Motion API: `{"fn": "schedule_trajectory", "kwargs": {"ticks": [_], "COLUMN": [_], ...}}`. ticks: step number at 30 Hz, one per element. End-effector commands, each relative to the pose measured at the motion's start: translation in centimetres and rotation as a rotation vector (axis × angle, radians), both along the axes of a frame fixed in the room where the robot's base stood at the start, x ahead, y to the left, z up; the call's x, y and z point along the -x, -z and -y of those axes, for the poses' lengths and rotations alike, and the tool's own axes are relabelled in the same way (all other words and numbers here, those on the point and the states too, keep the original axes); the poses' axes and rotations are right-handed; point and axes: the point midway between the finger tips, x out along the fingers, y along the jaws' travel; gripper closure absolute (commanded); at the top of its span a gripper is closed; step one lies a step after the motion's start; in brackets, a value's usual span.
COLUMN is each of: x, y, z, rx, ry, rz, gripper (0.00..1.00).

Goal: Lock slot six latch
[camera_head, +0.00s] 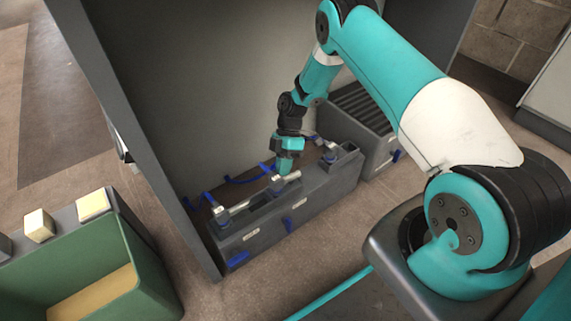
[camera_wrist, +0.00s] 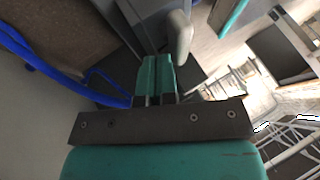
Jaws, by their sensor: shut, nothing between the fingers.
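A low dark grey slotted unit (camera_head: 318,200) stands inside the tall grey frame, with several pale latch handles and blue parts along its top. Its white labels are too small to read, so I cannot tell which slot is six. My gripper (camera_head: 285,168) points down over the middle latch (camera_head: 287,180), close to its pale bar; contact cannot be told. In the wrist view my gripper's teal fingers (camera_wrist: 157,65) are together with nothing between them. A pale rounded handle (camera_wrist: 181,37) stands just right of the fingertips. Another latch bar (camera_head: 238,208) lies at the unit's left end.
Blue hoses (camera_head: 243,180) run behind the unit, also along the left of the wrist view (camera_wrist: 30,55). A tall grey panel (camera_head: 140,130) rises at left. A green bin (camera_head: 150,265) with pale blocks stands front left. A roller conveyor (camera_head: 365,105) lies behind right.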

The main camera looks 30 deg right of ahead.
Motion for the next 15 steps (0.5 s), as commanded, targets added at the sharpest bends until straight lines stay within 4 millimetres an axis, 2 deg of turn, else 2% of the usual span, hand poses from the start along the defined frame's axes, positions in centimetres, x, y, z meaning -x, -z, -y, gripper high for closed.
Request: {"fn": "schedule_trajectory", "kwargs": {"ticks": [5,15], "x": [0.12,0.27], "y": [-0.07,-0.03], "z": [-0.41,-0.66], "rx": [0.000,0.000], "ry": [-0.115,-0.111], "rz": [0.000,0.000], "gripper": [1.00,1.00]}}
